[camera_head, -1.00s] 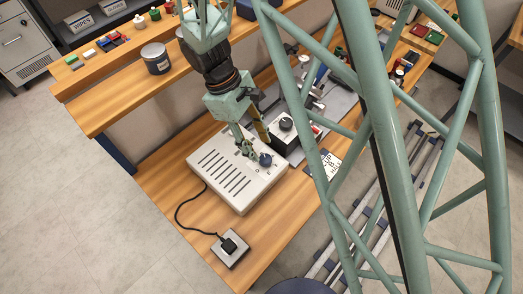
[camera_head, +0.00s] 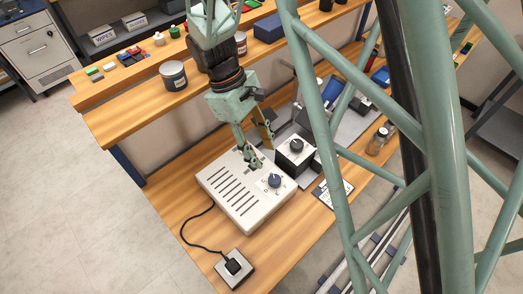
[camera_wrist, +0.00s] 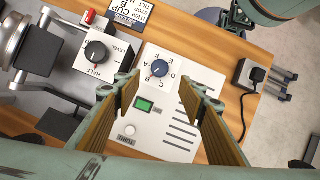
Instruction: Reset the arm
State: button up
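My gripper (camera_head: 258,150) is above the back part of a white control box (camera_head: 222,196) and holds nothing. In the wrist view its two fingers (camera_wrist: 160,92) are spread apart, with the box visible between them. The box has vent slots and a dark blue knob (camera_head: 275,181) on a white dial plate. The knob also shows in the wrist view (camera_wrist: 159,68), beyond the fingertips and apart from them. A lit green display (camera_wrist: 144,105) and a white round button (camera_wrist: 129,130) are on the box.
A smaller white box with a black knob (camera_head: 296,145) stands beside the control box. A black plug on a socket plate (camera_head: 234,268) is at the bench's front. My green frame blocks the right side.

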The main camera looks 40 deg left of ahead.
jog(key=shift+r, duration=0.1)
notch_tip(320, 180, up, 7)
jog(key=p, duration=0.4)
dwell(0.6)
dwell(0.6)
